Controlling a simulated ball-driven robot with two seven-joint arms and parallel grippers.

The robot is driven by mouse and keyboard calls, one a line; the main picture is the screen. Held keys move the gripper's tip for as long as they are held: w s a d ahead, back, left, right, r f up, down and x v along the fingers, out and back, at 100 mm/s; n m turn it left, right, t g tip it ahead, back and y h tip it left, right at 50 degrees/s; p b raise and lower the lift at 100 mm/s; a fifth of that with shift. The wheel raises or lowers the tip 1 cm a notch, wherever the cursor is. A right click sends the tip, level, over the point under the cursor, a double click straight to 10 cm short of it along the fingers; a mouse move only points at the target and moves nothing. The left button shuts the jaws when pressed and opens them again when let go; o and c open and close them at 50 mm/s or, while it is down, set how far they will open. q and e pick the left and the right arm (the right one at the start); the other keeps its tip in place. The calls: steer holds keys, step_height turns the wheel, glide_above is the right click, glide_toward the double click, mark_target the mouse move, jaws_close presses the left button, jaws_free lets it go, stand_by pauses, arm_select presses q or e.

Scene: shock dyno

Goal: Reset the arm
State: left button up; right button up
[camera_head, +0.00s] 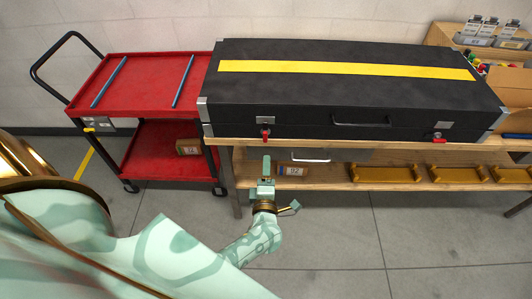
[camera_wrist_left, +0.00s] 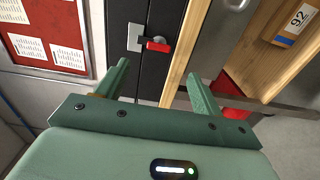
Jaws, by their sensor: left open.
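My left arm reaches in from the left in the head view, pale green with darker patches. Its gripper (camera_head: 266,180) is in front of the bench's near edge, below the left end of a black case. In the left wrist view the two green fingers of this gripper (camera_wrist_left: 163,88) stand apart with nothing between them. Beyond them are the black case (camera_wrist_left: 124,70) and its red latch (camera_wrist_left: 158,46). In the head view the black case (camera_head: 330,105) lies shut on the wooden bench, with a yellow stripe and red latches. My right gripper is in neither view.
A red cart (camera_head: 150,82) with two blue rods stands left of the wooden bench (camera_head: 340,146). The bench's lower shelf holds yellow trays (camera_head: 385,174) and a box labelled 92 (camera_wrist_left: 292,24). Bottles and small coloured items stand at the back right. Grey floor in front is clear.

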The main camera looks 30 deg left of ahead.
arm_select(q)
steer(key=shift+s+d, duration=0.15)
steer(key=shift+s, duration=0.1)
stand_by(0.3)
steer(key=s+d+f+m+g+h, duration=0.25)
steer(key=s+f+m+h, duration=0.25)
steer(key=s+f+m, duration=0.35)
steer(key=s+d+f+m+g+h, duration=0.2)
steer(key=s+d+f+m+h, duration=0.3)
steer(key=f+m, duration=0.5)
steer(key=s+a+f+m+g, duration=0.2)
steer(key=s+f+m+g, duration=0.1)
steer(key=s, duration=0.6)
steer(key=s+a+f+m+g, duration=0.2)
steer(key=s+f+m+g, duration=0.1)
steer(key=s, duration=0.7)
steer(key=s+a+f+m+g, duration=0.2)
steer(key=s+f+m+g, duration=0.1)
steer(key=s, duration=0.7)
step_height(320, 180, down, 2)
steer(key=shift+a+f+g+y, duration=0.1)
steer(key=shift+a+g+y, duration=0.3)
steer(key=shift+g, duration=0.15)
steer(key=shift+d, duration=0.1)
